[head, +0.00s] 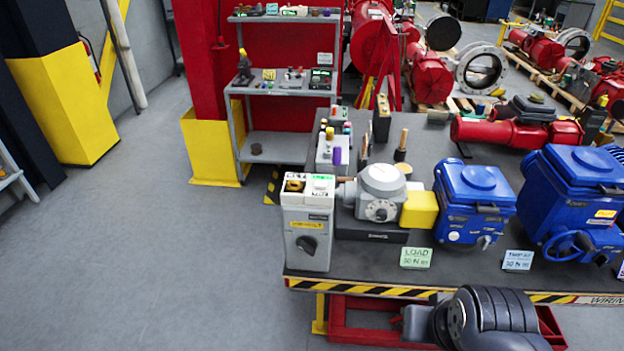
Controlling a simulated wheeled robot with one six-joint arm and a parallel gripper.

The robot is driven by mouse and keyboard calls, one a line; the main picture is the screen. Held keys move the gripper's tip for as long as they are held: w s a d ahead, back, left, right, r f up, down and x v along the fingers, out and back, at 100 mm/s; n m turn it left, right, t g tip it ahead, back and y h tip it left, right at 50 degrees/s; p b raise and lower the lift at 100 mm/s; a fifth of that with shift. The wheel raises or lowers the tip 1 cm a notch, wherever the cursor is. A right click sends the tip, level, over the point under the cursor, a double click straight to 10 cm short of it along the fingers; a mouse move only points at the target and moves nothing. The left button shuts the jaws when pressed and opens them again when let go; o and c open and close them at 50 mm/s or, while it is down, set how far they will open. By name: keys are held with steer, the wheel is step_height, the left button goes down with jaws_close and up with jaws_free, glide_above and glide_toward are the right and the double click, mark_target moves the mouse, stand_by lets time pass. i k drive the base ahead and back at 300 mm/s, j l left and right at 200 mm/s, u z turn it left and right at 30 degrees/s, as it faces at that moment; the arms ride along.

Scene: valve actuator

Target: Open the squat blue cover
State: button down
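Two blue actuators stand on the bench. The smaller, squatter one (474,212) is right of the grey actuator, and its blue cover (476,178) with a round raised top looks closed. The larger blue actuator (566,205) is further right, with a blue handwheel on its front. Its cover (588,162) also looks closed, and its right side is cut off by the frame. A dark grey link of my arm shows at the bottom edge in front of the bench. My gripper is not in view.
The bench (440,156) has a striped front edge. A grey actuator (381,190) with a yellow block (420,209) and a grey switch box (308,225) stand left. Cards (416,257) stand in front. A red actuator (515,132) lies behind. Floor at left is clear.

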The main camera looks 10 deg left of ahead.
mark_target(484, 189)
steer(key=i+l+z, duration=0.1)
steer(key=z, duration=0.25)
steer(key=i+l+z, duration=0.1)
steer(key=z, duration=0.3)
steer(key=i+z, duration=0.2)
steer(key=z, duration=0.15)
